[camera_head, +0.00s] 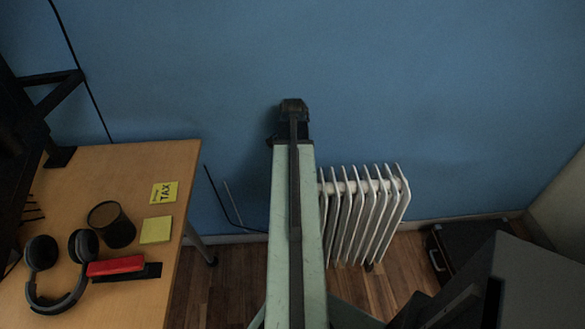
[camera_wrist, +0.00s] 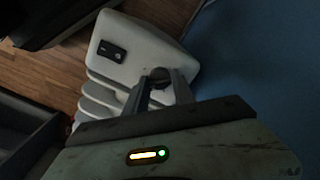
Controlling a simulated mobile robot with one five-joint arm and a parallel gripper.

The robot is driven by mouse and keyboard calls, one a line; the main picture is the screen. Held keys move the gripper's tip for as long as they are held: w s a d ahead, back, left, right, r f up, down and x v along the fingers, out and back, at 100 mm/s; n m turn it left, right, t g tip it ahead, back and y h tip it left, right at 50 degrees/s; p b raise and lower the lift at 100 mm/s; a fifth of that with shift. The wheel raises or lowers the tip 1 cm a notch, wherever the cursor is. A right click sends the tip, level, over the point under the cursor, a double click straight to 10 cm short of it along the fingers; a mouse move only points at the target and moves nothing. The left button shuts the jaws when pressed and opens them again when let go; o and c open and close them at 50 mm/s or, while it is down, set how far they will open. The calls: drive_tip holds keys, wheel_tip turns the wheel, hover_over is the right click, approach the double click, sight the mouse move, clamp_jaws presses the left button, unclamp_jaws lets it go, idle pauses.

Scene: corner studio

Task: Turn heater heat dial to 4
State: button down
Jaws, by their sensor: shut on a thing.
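The white oil-filled heater (camera_head: 365,210) stands on the floor against the blue wall, right of my arm in the head view. In the wrist view its white end panel (camera_wrist: 135,50) shows, with a dark switch (camera_wrist: 111,51) near its upper left. A round dark heat dial (camera_wrist: 160,74) sits at the panel's lower right. My gripper (camera_wrist: 161,82) reaches it, with its two grey fingers on either side of the dial, shut on it. The dial's marks cannot be read. In the head view my arm hides the heater's left end, the dial and the fingers.
A wooden desk (camera_head: 120,290) at the left holds headphones (camera_head: 62,292), a black cup (camera_head: 111,224), a red item (camera_head: 115,266) and yellow notes (camera_head: 156,230). A dark open case (camera_head: 455,250) lies on the floor to the right. The blue wall (camera_wrist: 265,70) is close to the gripper's right.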

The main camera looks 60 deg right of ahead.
drive_tip(key=c, duration=1.1)
unclamp_jaws()
drive_tip(key=shift+o, duration=0.2)
drive_tip(key=shift+r, duration=0.15)
wheel_tip(320, 180, up, 8)
drive_tip(key=p, duration=0.8)
drive_tip(key=shift+f, duration=0.25)
